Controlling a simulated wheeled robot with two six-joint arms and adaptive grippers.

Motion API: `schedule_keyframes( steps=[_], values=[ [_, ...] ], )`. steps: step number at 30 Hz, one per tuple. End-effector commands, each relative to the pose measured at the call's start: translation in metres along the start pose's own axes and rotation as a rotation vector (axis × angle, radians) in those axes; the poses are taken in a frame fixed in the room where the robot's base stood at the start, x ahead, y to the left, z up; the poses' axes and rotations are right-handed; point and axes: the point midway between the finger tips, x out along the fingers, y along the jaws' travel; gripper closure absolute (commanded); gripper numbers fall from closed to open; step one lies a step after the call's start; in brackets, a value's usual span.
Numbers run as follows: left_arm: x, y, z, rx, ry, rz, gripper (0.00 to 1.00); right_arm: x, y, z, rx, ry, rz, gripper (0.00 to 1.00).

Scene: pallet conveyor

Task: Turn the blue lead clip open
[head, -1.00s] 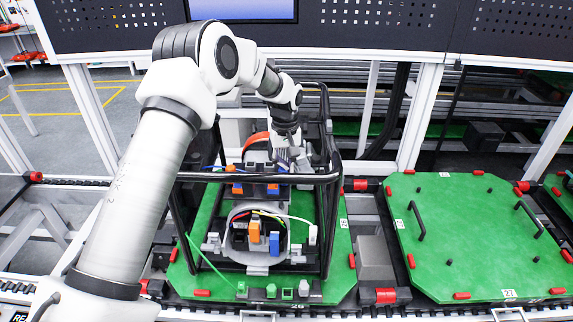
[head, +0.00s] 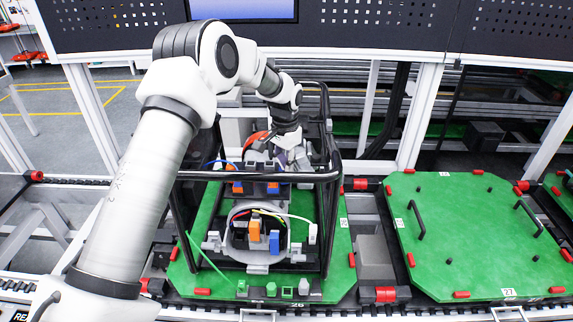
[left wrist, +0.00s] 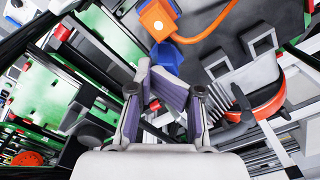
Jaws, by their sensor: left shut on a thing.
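My left gripper (head: 283,158) reaches down inside the black tube frame (head: 335,200), behind the upper cross bar. In the left wrist view its two grey-purple fingers (left wrist: 160,88) are close together, shut at the lower end of a blue block, which I take as the blue lead clip (left wrist: 166,62). The fingers partly cover the clip, and its exact angle is hard to tell. An orange clip (left wrist: 158,18) with an orange lead sits right beside it. In the head view the gripper and bar hide the grip point. My right gripper is not in view.
The frame stands on a green pallet (head: 205,280). A grey ring (head: 238,255) in it holds an orange connector (head: 254,232) and a blue connector (head: 274,243). A second green pallet (head: 475,235) with black handles stands to the right, mostly bare.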

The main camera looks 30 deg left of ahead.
Motion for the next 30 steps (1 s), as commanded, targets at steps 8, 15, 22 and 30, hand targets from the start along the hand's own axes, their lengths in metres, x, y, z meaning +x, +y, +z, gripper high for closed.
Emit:
schedule_keyframes(
  steps=[8,15,22,30],
  values=[
    [0.0017,-0.0012,0.001,0.205,-0.003,-0.001,1.0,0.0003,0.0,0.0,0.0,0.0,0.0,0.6],
    [0.0007,-0.0015,0.0002,0.304,0.0,-0.002,1.0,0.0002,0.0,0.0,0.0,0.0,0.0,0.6],
    [-0.0003,-0.0018,-0.0006,0.336,0.003,-0.004,1.0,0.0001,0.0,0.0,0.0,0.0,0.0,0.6],
    [-0.0014,-0.0021,-0.0014,0.338,0.006,-0.006,1.0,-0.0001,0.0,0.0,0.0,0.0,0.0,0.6]
  ],
)
